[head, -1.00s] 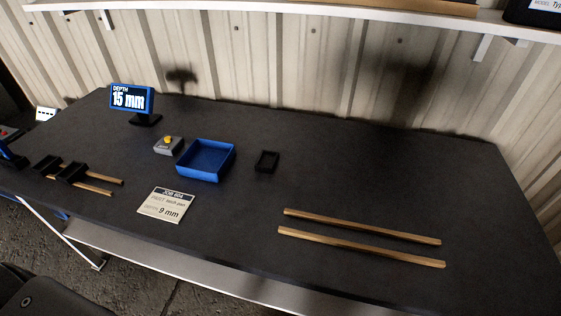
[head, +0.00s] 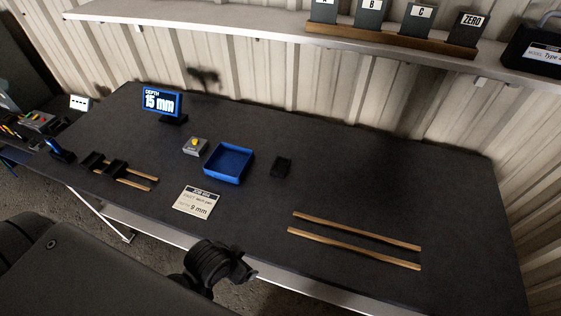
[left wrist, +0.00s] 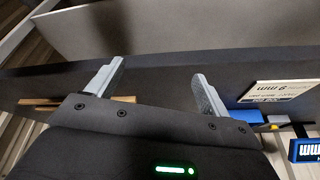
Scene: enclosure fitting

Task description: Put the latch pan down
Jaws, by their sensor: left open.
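The job card (head: 197,202) names the latch pan and 9 mm. A small black tray-like part (head: 282,167) lies on the bench right of the blue bin; I cannot tell for sure that it is the latch pan. My left gripper (left wrist: 158,70) is open in the left wrist view, with nothing between its fingers. In the head view, a dark part of my left arm shows at the bottom, in front of the bench's near edge, and its fingers are not clear. My right gripper is not in view.
A blue open bin (head: 229,164), a grey box with a yellow button (head: 195,146) and a display reading 15 mm (head: 162,103) stand on the bench. Black holders on wooden strips (head: 104,163) lie left. Two wooden rails (head: 355,248) lie right. Labelled blocks (head: 368,14) stand on the shelf.

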